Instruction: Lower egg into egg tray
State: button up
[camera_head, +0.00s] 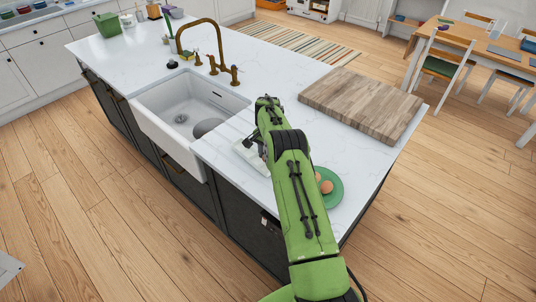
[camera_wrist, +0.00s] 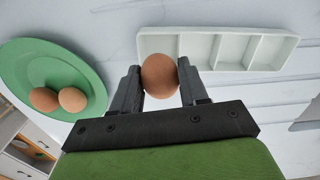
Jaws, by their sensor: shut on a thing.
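My gripper (camera_wrist: 160,88) is shut on a brown egg (camera_wrist: 160,75), held between its two dark fingers in the wrist view. The white egg tray (camera_wrist: 267,52) lies on the countertop, with several compartments side by side. The held egg overlaps the tray's left part in the wrist view; its height above the tray is hard to tell. In the head view my arm partly covers the tray (camera_head: 250,156), and the held egg is hidden. Two more brown eggs (camera_wrist: 72,99) rest on a green plate (camera_wrist: 22,62), apart from the tray; they also show in the head view (camera_head: 326,187).
A wooden cutting board (camera_head: 362,102) lies on the white counter (camera_head: 290,75) beyond my arm. A white sink (camera_head: 190,108) with a brass faucet (camera_head: 218,45) is to the left of the tray. Some bare counter lies between the plate and the tray.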

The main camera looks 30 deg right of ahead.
jog(key=shift+f+b, duration=1)
jog(key=shift+f, duration=0.3)
dwell(0.4)
jog(key=o, duration=0.8)
jog(key=shift+c, duration=0.2)
